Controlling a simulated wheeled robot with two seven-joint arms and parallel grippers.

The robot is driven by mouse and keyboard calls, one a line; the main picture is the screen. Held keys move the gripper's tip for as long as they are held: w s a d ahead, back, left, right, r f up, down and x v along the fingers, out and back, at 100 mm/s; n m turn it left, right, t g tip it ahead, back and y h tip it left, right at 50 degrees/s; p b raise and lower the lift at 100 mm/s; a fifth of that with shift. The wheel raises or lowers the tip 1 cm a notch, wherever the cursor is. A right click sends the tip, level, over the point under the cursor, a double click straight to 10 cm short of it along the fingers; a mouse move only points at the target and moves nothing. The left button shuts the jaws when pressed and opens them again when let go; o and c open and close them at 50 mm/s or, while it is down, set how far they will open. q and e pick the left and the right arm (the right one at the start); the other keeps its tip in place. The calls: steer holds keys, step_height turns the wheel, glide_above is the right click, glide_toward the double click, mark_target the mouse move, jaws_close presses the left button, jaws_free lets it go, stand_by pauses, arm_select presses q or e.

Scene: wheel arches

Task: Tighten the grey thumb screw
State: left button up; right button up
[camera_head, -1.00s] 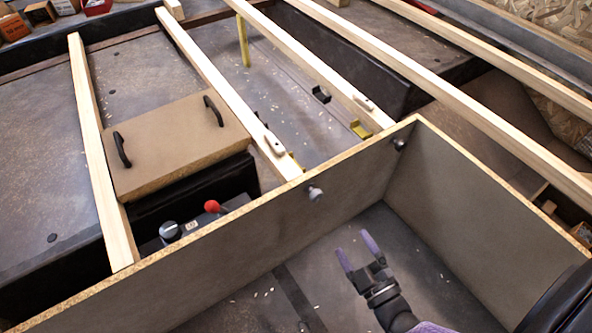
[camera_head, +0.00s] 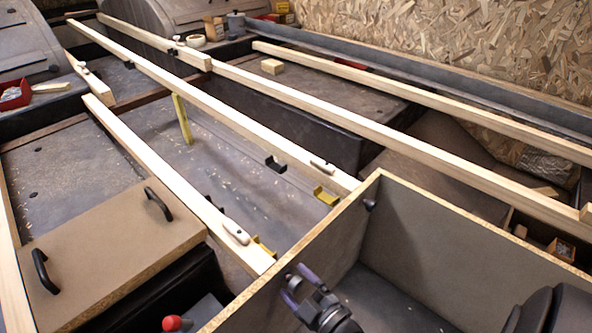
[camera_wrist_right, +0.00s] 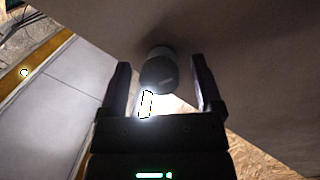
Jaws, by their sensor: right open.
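The grey thumb screw (camera_wrist_right: 158,72) shows in the right wrist view as a dark grey round knob on the underside of a brown panel. It sits between the two fingers of my right gripper (camera_wrist_right: 160,88), with visible space on both sides. In the head view my right gripper (camera_head: 298,285) is open, its purple-tipped fingers close to the inner face of the brown panel (camera_head: 345,232). There the gripper mostly hides the screw. My left gripper is not in view.
A small dark knob (camera_head: 370,205) is on the panel near its corner. Long wooden battens (camera_head: 230,115) cross the scene. A handled brown lid (camera_head: 110,245) lies at left, and a red knob (camera_head: 174,323) shows at the bottom. The recess below the panel looks open.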

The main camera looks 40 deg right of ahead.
jaws_close()
stand_by(0.3)
